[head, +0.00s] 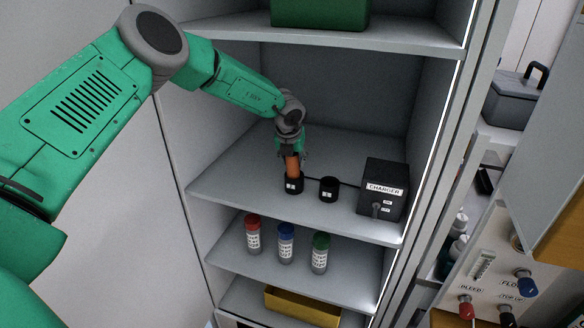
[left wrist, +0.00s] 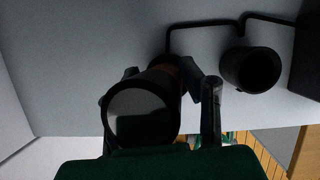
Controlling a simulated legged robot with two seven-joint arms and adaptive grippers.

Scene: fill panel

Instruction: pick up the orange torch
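The orange torch (head: 292,167) stands upright in a black charging cup (head: 293,186) on the middle shelf. My left gripper (head: 292,155) points down over the torch's upper end, with a finger on either side of it. The fingers look spread, wider than the torch body, so the gripper appears open around it. In the left wrist view, the torch's dark round head (left wrist: 141,118) fills the space between the fingers and hides much of its body and part of the left finger. My right gripper is not in view.
An empty black cup (head: 329,189) stands right of the torch, joined by cable to the charger box (head: 385,188). Several capped bottles (head: 286,243) stand on the shelf below. A green box (head: 320,12) sits above; cabinet walls close in both sides.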

